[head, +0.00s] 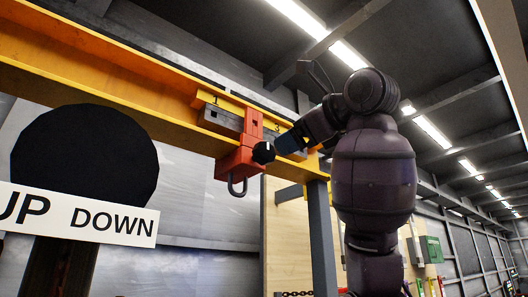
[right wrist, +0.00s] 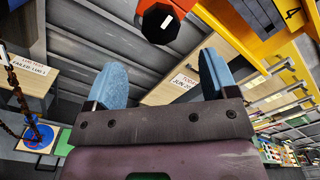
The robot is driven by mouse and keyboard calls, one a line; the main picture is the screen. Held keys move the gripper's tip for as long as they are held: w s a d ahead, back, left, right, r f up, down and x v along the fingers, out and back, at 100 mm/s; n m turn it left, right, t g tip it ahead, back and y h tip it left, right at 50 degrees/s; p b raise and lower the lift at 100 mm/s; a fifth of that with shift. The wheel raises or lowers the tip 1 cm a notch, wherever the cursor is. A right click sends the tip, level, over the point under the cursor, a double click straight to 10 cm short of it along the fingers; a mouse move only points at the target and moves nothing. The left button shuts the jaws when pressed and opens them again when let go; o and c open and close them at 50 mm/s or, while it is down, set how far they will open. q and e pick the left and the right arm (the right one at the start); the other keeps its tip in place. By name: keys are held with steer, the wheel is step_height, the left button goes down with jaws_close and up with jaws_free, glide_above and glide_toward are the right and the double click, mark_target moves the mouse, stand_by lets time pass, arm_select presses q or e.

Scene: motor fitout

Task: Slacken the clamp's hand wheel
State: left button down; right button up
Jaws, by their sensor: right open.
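The red clamp (head: 240,150) hangs on the yellow beam (head: 120,75), with a grey shackle (head: 237,186) below it. Its black hand wheel (head: 263,152), with a white mark, faces right. My right gripper (head: 288,143) is just right of the wheel in the head view, its fingers seen partly from the side. In the right wrist view the wheel (right wrist: 160,23) is at the top centre, beyond the two spread blue fingertips (right wrist: 162,62). The space between the fingers looks empty. My left gripper is not in view.
A large black disc (head: 84,155) and a white UP DOWN sign (head: 80,214) fill the left foreground. A grey post (head: 322,235) stands below the beam's end. A rusty chain (right wrist: 18,90) hangs at the left in the wrist view.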

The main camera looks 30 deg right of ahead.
mark_target(268, 151)
steer(key=w+p, duration=0.1)
steer(key=w, duration=0.4)
steer(key=w+p, duration=0.1)
steer(key=w, duration=0.2)
steer(key=shift+w+a+p, duration=0.1)
steer(key=shift+a+p, duration=0.15)
steer(key=shift+p, duration=0.1)
steer(key=shift+w, duration=0.9)
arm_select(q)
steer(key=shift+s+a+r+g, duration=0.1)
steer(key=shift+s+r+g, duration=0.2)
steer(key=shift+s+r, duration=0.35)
arm_select(e)
steer(key=shift+a, duration=0.1)
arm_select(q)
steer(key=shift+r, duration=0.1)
arm_select(e)
steer(key=shift+c, duration=0.4)
steer(key=c, duration=0.8)
steer(key=shift+c, duration=0.2)
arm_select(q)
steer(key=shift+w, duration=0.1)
arm_select(e)
steer(key=shift+s, duration=0.1)
